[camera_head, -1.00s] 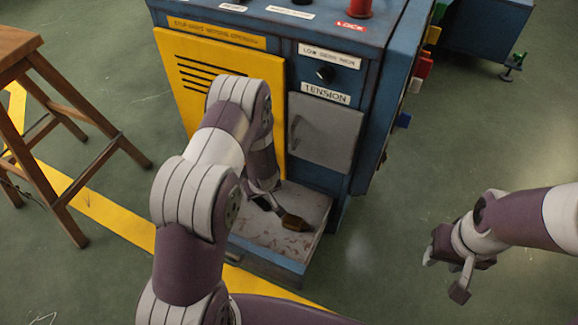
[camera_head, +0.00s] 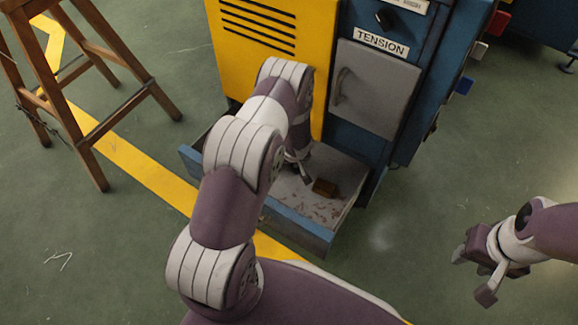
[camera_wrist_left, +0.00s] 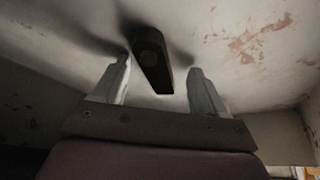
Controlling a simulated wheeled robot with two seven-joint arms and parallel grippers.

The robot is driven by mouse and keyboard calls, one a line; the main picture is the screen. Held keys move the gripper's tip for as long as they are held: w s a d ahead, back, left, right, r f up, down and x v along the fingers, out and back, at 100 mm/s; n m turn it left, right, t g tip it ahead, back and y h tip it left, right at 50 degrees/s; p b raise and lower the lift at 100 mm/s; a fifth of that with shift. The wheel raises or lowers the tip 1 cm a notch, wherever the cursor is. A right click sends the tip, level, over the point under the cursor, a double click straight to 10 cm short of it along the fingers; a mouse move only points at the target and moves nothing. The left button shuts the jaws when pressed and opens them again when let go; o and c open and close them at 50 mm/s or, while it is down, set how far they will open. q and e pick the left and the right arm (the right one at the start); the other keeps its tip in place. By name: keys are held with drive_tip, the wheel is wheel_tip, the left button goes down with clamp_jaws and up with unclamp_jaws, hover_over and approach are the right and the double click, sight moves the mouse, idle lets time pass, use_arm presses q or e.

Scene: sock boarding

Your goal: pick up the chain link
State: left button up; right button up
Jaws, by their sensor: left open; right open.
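The chain link (camera_wrist_left: 152,62) is a dark, elongated piece with a round hole near one end. It lies on the pale, rust-marked floor of an open drawer (camera_head: 322,212). In the left wrist view my left gripper (camera_wrist_left: 158,80) is open, its two metal fingers apart on either side of the link's near end, not visibly touching it. In the head view my left gripper (camera_head: 303,174) is low inside the drawer, partly hidden by my arm. A small brown block (camera_head: 324,187) shows beside it; I cannot tell what it is. My right gripper (camera_head: 472,276) is open and empty over the floor.
The drawer belongs to a blue machine (camera_head: 355,145) with a yellow panel (camera_head: 265,50) and a grey door (camera_head: 375,90) just above the drawer. Drawer walls surround my left gripper. A wooden stool (camera_head: 95,90) stands at the left. The green floor at right is clear.

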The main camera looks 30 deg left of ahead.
use_arm(q)
drive_tip(key=shift+s, duration=0.1)
clamp_jaws()
